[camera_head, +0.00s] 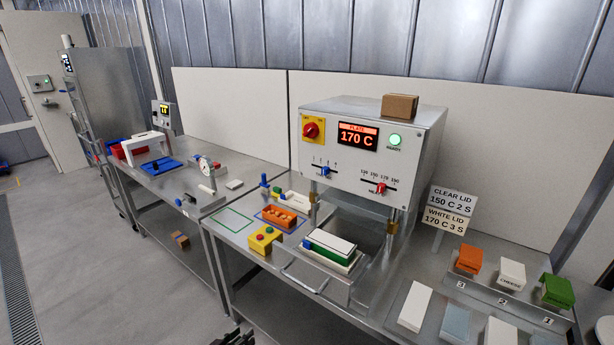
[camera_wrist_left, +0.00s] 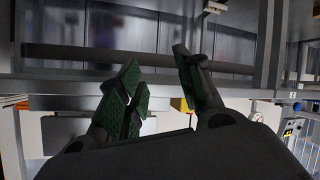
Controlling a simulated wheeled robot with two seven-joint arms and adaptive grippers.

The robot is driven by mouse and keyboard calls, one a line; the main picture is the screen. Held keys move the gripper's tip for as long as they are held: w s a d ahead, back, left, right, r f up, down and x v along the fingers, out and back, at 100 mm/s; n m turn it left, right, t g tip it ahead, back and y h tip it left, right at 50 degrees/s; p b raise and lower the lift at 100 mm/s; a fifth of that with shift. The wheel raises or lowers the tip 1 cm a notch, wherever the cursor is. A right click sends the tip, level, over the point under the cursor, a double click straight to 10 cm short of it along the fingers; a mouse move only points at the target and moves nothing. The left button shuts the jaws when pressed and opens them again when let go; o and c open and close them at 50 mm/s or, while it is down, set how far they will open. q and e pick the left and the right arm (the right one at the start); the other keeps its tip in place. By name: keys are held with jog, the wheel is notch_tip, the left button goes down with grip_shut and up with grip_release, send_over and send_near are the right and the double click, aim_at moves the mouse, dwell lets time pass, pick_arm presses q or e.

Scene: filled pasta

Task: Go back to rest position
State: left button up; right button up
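My left gripper (camera_head: 235,338) shows only as a dark tip at the bottom edge of the head view, in front of and below the steel bench. In the left wrist view its two dark fingers with green pads (camera_wrist_left: 160,78) stand apart with nothing between them. The gripper is open and empty. My right gripper is not seen in either view.
A sealing machine (camera_head: 350,165) showing 170 C stands on the bench. A green-and-white tray (camera_head: 330,247) sits at its front. Orange (camera_head: 469,258), white (camera_head: 512,273) and green (camera_head: 557,289) boxes stand right. Floor at left (camera_head: 120,270) is clear.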

pick_arm(q)
jog(key=s+a+f+m+g+y, duration=0.1)
jog(key=s+a+f+y, duration=0.15)
jog(key=a+f, duration=0.45)
jog(key=s+a+f+m+g+y, duration=0.15)
jog(key=s+a+f, duration=0.25)
jog(key=f, duration=0.6)
jog(key=s+a+f+g+y, duration=0.1)
jog(key=s+a+f+g, duration=0.35)
jog(key=s+f, duration=0.95)
jog(key=s+f+g, duration=0.1)
jog(key=s+f, duration=0.3)
jog(key=s, duration=0.5)
jog(key=s+f+g, duration=0.1)
jog(key=s+f, duration=0.4)
jog(key=s, duration=0.4)
jog(key=s+d+f+g, duration=0.1)
jog(key=s+d, duration=0.5)
jog(key=d, duration=0.3)
jog(key=shift+s+d+f+n, duration=0.2)
jog(key=shift+d+f+n, duration=0.05)
jog(key=shift+f+n, duration=0.1)
